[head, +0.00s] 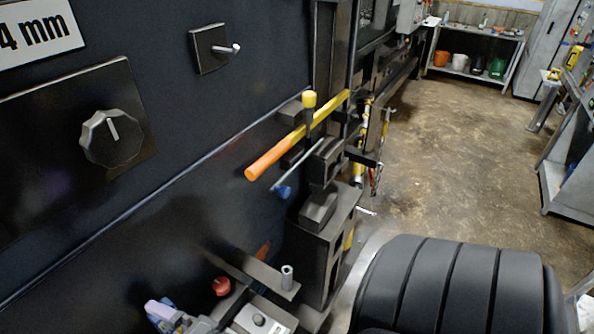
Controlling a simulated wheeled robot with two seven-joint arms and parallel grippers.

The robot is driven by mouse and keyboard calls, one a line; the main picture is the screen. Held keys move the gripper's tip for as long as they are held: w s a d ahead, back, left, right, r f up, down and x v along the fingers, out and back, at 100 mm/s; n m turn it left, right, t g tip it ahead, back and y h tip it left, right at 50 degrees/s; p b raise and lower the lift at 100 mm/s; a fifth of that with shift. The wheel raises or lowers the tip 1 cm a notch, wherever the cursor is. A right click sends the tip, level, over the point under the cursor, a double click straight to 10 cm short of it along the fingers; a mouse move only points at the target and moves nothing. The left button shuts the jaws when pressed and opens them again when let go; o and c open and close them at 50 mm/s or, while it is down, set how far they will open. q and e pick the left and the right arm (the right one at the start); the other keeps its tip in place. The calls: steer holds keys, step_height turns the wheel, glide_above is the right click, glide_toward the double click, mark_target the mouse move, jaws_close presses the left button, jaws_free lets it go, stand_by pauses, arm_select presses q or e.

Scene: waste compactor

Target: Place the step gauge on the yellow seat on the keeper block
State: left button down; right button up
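I cannot make out the step gauge for certain. A small upright grey metal cylinder (287,278) stands on a dark ledge at the bottom centre; I cannot tell whether it is the gauge. A black block assembly (325,240) stands against the machine's front at centre and may be the keeper block. A small yellow patch (349,239) shows at its right side; I cannot tell whether it is the seat. Neither of my grippers can be made out in the head view.
A red knob (221,286) and clutter lie low on the left. A black ribbed shape (450,285) fills the lower right. Open floor (450,140) lies beyond.

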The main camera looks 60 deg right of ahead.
steer(key=s+f+n+g, duration=0.2)
steer(key=f+n, duration=0.2)
steer(key=f, duration=0.2)
steer(key=s+d+f+n+g, duration=0.1)
steer(key=s+f+n+g, duration=0.1)
steer(key=f+n, duration=0.2)
steer(key=s+f+n+g, duration=0.2)
steer(key=s+f+n, duration=0.1)
steer(key=f, duration=0.6)
steer(key=shift+d+f+n+g, duration=0.1)
steer(key=shift+d+n+g, duration=0.3)
steer(key=shift+n, duration=0.2)
steer(key=s+d+f+n+g+h, duration=0.1)
steer(key=s+d+f+n+g, duration=0.1)
steer(key=s, duration=0.5)
steer(key=s+d+f+n+g+h, duration=0.1)
steer(key=s+d+f+n+g, duration=0.1)
steer(key=s+f+n+g, duration=0.2)
steer(key=s+d+f+n+g+h, duration=0.1)
steer(key=s+d+f+n+g, duration=0.1)
steer(key=s+f, duration=0.5)
steer(key=s+n+g, duration=0.1)
steer(key=s, duration=0.3)
steer(key=shift+f+n, duration=0.3)
